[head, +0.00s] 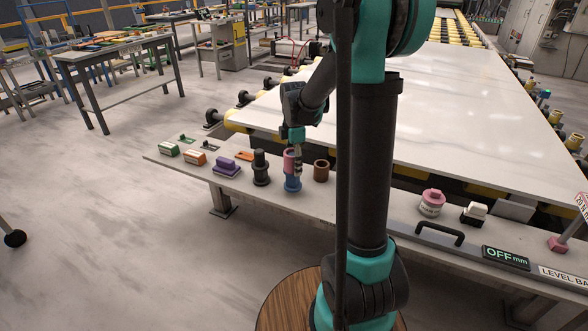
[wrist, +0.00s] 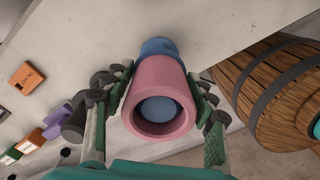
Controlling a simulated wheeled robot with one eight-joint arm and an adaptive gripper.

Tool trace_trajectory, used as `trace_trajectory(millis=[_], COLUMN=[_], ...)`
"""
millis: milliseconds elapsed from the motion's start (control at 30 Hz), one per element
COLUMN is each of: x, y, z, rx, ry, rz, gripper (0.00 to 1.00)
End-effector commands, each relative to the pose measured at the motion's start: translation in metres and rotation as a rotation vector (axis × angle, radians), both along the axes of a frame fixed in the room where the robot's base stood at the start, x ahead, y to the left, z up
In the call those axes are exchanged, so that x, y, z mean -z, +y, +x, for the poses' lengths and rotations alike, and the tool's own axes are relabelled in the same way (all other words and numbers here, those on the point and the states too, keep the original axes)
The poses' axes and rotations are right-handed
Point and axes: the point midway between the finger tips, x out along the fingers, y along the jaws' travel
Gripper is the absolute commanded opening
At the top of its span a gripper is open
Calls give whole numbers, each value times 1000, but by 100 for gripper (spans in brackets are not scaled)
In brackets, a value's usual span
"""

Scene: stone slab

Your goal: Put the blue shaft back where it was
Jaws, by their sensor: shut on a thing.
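A pink sleeve (head: 288,160) stands upright on the bench, above a wider blue base (head: 292,184). In the wrist view the pink sleeve (wrist: 155,80) has an open end facing the camera, with a round blue face (wrist: 158,110) recessed inside it. The blue part (wrist: 158,46) also shows beyond the sleeve's far end. I cannot tell whether the blue parts are one shaft. My gripper (head: 297,160) comes down from above, and its two fingers press on opposite sides of the sleeve.
Left of the sleeve stand a black stepped shaft (head: 260,168), an orange piece (head: 244,156) and a purple block (head: 227,167). A brown ring (head: 321,171) stands close on the right. The stone slab (head: 450,110) lies behind. A pink-topped pot (head: 432,202) is farther right.

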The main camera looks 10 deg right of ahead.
Motion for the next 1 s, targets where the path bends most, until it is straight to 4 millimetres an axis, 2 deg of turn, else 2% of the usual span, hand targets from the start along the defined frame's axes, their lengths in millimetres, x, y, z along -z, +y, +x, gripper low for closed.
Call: trace_trajectory(millis=[100,200,567,600,733,1000], x=[16,22,25,25,25,25], y=[0,0,0,0,0,0], z=[1,0,0,0,0,0], rx=[0,0,0,0,0,0], ry=[0,0,0,0,0,0], rz=[0,0,0,0,0,0], gripper=[16,16,16,60,76,77])
